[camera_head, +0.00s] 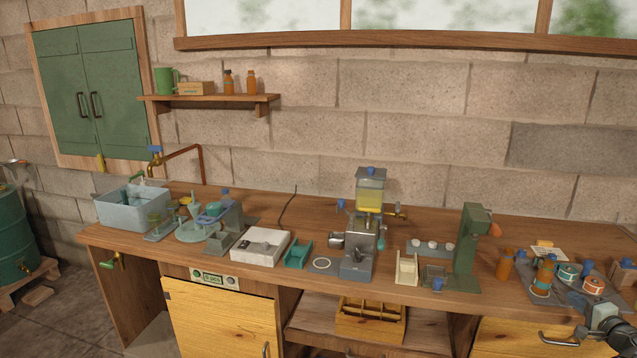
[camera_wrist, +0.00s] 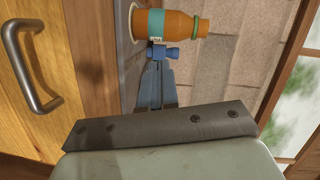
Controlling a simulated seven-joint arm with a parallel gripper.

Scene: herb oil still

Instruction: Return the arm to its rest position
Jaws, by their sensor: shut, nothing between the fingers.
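My gripper (camera_head: 573,298) is at the lower right of the head view, low over the bench front by the grey tray. An orange bottle with a teal label (camera_wrist: 170,23) is just beyond the fingertips. I cannot tell whether they touch it. That view is rolled, so the bottle appears on its side. In the head view an orange bottle (camera_head: 546,272) stands on the tray beside my gripper.
A cupboard handle (camera_wrist: 30,65) and the window (camera_wrist: 295,110) show in the wrist view.

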